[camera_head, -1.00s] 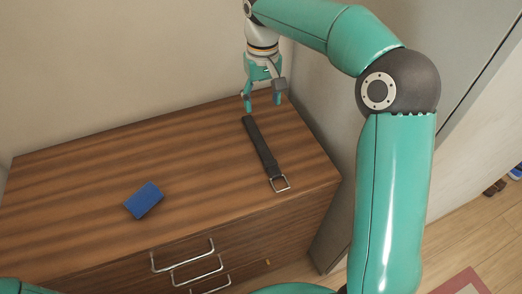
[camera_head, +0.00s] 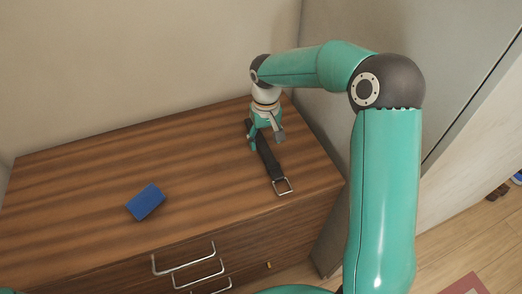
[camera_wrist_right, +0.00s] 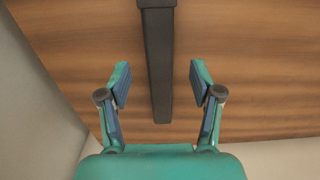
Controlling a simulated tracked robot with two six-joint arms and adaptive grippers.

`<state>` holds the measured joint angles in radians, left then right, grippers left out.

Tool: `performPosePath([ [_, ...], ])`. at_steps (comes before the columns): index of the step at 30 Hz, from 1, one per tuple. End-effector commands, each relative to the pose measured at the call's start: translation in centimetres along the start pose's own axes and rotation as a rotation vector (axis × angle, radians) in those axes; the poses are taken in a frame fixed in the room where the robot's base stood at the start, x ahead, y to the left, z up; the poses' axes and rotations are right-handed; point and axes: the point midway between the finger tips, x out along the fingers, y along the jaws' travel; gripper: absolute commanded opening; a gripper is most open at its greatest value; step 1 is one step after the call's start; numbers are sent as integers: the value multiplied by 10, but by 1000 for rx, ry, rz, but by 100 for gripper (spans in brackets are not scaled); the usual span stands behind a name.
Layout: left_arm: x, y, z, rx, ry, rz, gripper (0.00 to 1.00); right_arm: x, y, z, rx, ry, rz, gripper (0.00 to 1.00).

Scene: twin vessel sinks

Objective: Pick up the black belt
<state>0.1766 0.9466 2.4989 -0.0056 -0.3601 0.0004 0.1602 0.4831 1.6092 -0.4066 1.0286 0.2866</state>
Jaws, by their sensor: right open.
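The black belt (camera_head: 269,162) lies on the wooden dresser top, with its square metal buckle toward the front edge. My right gripper (camera_head: 258,146) is low over the belt's far end, which it partly hides in the head view. In the right wrist view the belt (camera_wrist_right: 159,65) runs down between the two open fingers of the right gripper (camera_wrist_right: 159,85), with a gap on each side. Its end shows between the fingers, and nothing is held. My left gripper is not seen in either view.
A blue block (camera_head: 145,202) lies on the left part of the dresser top (camera_head: 90,190). Walls stand behind and to the right of the dresser. Metal drawer handles (camera_head: 197,267) stick out at the front. The dresser top between block and belt is clear.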

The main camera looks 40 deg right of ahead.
Motion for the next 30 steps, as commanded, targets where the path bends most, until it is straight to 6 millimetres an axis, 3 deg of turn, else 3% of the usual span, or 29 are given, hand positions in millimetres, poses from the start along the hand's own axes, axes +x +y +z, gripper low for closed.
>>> performPosePath([
  [7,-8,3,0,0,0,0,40,33,0,1,-1,-4,0,65],
  [16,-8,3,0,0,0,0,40,37,0,0,-1,0,0,63],
  [27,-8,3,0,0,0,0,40,37,-1,0,-1,0,0,1],
  [30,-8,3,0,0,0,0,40,36,-1,0,-2,0,0,0],
])
